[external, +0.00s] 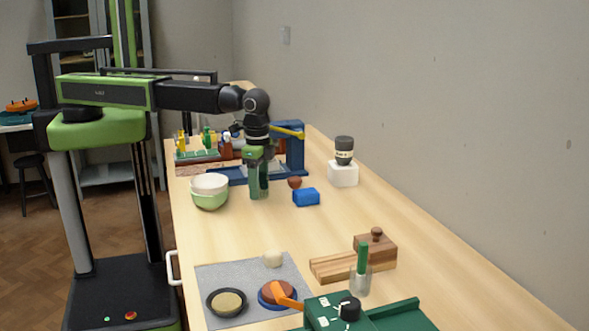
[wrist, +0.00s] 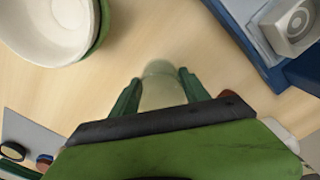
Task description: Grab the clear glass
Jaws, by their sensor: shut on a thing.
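My gripper (external: 259,188) points straight down over the middle of the workbench, with its green fingers low near the wood. In the wrist view my gripper (wrist: 158,92) has one finger on each side of a pale, see-through glass (wrist: 162,86), shut on it. The glass looks upright. In the external view the fingers mostly hide it, and I cannot tell whether its base touches the bench.
Stacked bowls (external: 210,190) stand close on the left. A blue block (external: 306,197) and a blue press-like stand (external: 294,150) are close on the right. A cup with a green-handled tool (external: 360,280) stands nearer the camera.

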